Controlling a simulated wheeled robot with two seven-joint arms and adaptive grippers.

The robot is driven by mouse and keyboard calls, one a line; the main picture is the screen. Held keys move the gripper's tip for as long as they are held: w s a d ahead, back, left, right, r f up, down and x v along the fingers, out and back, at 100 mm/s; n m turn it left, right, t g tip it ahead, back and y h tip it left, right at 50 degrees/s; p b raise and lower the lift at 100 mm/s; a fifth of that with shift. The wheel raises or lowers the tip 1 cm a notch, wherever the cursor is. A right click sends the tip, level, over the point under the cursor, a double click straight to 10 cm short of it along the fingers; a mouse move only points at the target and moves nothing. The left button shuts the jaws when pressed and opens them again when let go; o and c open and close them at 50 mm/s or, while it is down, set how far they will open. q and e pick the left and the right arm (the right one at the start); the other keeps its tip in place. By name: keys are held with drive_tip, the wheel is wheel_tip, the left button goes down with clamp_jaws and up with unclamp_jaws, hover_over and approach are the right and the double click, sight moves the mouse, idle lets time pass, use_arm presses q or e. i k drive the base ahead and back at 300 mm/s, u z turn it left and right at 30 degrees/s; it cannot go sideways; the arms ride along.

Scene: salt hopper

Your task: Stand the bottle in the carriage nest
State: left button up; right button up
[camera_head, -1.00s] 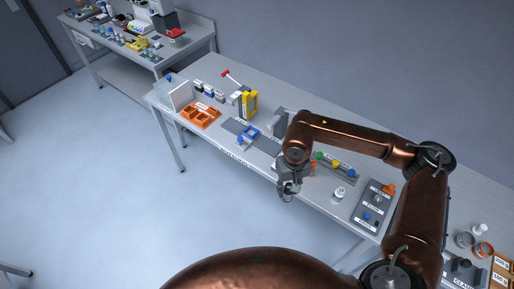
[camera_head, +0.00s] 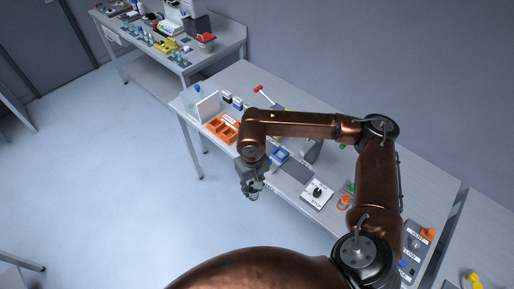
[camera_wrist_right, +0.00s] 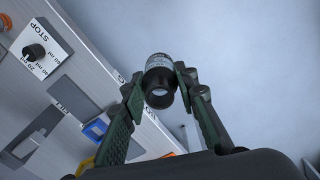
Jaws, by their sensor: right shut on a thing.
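My right gripper (camera_head: 250,192) is shut and hangs in front of the bench's near edge. In the right wrist view its two green-padded fingers (camera_wrist_right: 160,82) grip a short bottle (camera_wrist_right: 160,68) with a pale label and an open round mouth towards the camera. The bottle is hardly visible in the head view. A small blue square holder (camera_head: 280,155), likely the carriage nest, sits on the bench just right of the gripper. It also shows in the wrist view (camera_wrist_right: 97,128), apart from the bottle. My left gripper is not in view.
An orange compartment tray (camera_head: 222,127) and a white panel (camera_head: 208,106) stand left of the blue holder. A white STOP box with a black knob (camera_head: 317,194) stands to its right. Open floor lies in front of the bench (camera_head: 225,85).

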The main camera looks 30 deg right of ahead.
sight(281, 156)
drive_tip(key=z, duration=0.15)
drive_tip(key=i, duration=0.95)
drive_tip(key=z, duration=0.55)
